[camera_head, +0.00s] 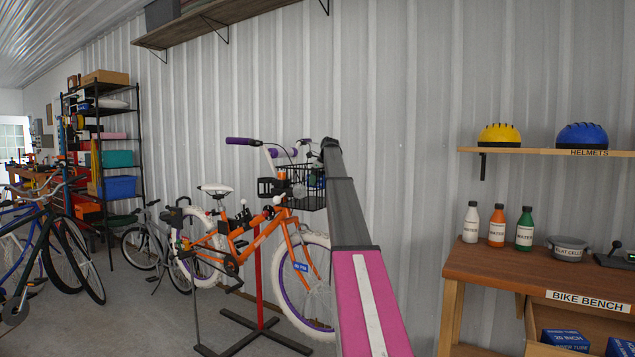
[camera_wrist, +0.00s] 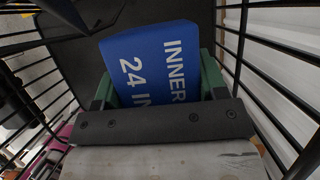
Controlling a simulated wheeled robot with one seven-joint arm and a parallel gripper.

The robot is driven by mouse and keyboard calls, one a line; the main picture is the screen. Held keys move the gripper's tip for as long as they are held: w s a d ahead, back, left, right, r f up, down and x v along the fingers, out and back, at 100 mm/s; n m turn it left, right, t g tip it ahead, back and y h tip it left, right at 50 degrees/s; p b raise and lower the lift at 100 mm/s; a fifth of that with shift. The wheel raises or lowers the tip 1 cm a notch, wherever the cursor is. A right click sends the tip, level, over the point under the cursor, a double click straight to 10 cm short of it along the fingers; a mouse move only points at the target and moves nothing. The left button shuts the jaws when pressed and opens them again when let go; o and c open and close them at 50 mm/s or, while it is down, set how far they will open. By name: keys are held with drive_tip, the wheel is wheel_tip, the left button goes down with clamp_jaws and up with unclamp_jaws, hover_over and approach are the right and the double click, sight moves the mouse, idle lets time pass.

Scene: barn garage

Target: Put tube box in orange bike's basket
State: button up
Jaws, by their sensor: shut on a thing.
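The tube box (camera_wrist: 150,62) is blue with white lettering reading "INNER" and "24 IN". In the wrist view my gripper (camera_wrist: 160,82) is shut on it, with green finger parts on either side. The black wire basket (camera_head: 309,197) is on the front of the orange bike (camera_head: 262,236). Its wires surround the box and my gripper in the wrist view, so both are inside it. A dark surface lies beyond the box; whether the box touches it I cannot tell. In the head view my arm hides part of the basket.
The orange bike stands on a red and black repair stand (camera_head: 259,270). A bike bench (camera_head: 560,275) with bottles and boxes is at right, below a helmet shelf (camera_head: 545,152). Other bikes and a black rack (camera_head: 110,150) are at left.

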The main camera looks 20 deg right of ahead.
drive_tip(key=shift+f, duration=0.6)
drive_tip(key=o, duration=1.1)
drive_tip(key=shift+r, duration=0.5)
drive_tip(key=v, duration=1.2)
drive_tip(key=shift+r, duration=0.1)
